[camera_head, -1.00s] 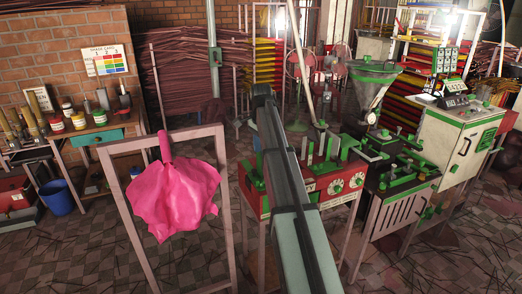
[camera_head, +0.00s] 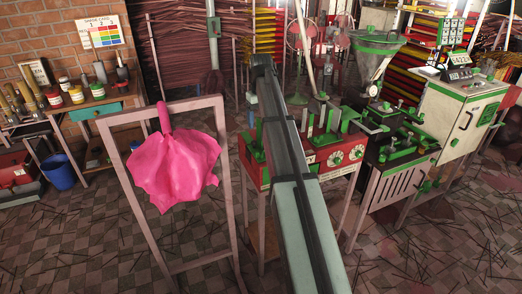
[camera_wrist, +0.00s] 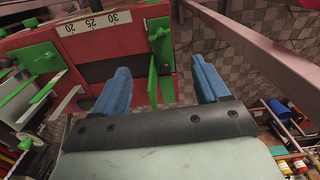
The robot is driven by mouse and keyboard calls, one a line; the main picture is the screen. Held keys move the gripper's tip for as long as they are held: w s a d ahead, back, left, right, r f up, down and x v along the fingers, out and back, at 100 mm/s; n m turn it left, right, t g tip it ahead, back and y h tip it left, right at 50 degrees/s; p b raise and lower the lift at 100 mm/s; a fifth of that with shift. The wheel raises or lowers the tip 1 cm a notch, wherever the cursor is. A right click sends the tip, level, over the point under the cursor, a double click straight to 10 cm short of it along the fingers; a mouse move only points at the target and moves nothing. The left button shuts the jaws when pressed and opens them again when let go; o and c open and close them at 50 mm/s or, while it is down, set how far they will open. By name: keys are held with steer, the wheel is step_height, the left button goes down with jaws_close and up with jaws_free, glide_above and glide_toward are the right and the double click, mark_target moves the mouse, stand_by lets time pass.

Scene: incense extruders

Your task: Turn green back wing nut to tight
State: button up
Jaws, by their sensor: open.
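Beyond the fingertips is a red machine (camera_wrist: 105,42) with a white number scale. A green wing nut (camera_wrist: 160,38) stands on its right part, just past the fingers and apart from them. A second green wing nut (camera_wrist: 38,58) sits further left; I cannot tell for sure which is the back one. In the head view the red machine (camera_head: 335,160) is partly hidden behind my arm, and my fingertips are not visible there.
A pink cloth (camera_head: 175,165) hangs on a metal frame (camera_head: 120,175) left of my arm. A black-and-green machine (camera_head: 400,160) and a white cabinet (camera_head: 465,115) stand to the right. A bench with jars (camera_head: 75,95) is at the back left. The tiled floor is littered with sticks.

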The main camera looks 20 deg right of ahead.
steer(key=n, duration=0.2)
glide_toward(261, 154)
steer(key=f, duration=0.8)
steer(key=shift+w, duration=0.2)
steer(key=c, duration=1.1)
steer(key=shift+o, duration=0.2)
steer(key=shift+m, duration=0.8)
